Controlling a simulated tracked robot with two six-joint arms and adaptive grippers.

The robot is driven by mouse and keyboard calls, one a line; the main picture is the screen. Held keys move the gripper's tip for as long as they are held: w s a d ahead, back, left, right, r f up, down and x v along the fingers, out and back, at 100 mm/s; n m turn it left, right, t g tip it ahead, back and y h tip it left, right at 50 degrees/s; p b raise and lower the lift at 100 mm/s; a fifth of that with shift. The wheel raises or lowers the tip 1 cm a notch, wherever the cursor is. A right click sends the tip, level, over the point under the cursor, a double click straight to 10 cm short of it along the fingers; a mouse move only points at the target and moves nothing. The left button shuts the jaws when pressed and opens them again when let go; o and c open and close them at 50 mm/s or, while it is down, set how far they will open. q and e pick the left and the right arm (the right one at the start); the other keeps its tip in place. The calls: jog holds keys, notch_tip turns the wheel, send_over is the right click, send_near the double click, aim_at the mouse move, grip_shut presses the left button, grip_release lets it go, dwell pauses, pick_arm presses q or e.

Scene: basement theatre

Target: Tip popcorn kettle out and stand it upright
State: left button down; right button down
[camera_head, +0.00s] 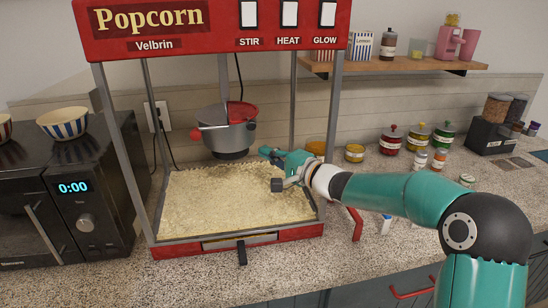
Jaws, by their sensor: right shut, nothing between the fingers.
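The grey popcorn kettle (228,139) hangs inside the red popcorn machine (225,22), above the popcorn. It looks about upright. A red lid part (243,112) shows on its right top, and a red knob (196,134) sticks out at its left. Popcorn (225,205) covers the floor of the machine. My right gripper (273,168) is at the right side of the machine, over the popcorn, right of the kettle and a little lower. It is shut and empty, apart from the kettle. My left gripper is not in view.
A black microwave (60,195) with a striped bowl (63,123) on top stands left of the machine. Several jars (390,140) stand on the counter at the right, below a wooden shelf (410,64). Machine posts (333,120) stand close to my right arm.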

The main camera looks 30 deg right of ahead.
jog(key=x, duration=0.3)
jog(key=shift+w, duration=0.2)
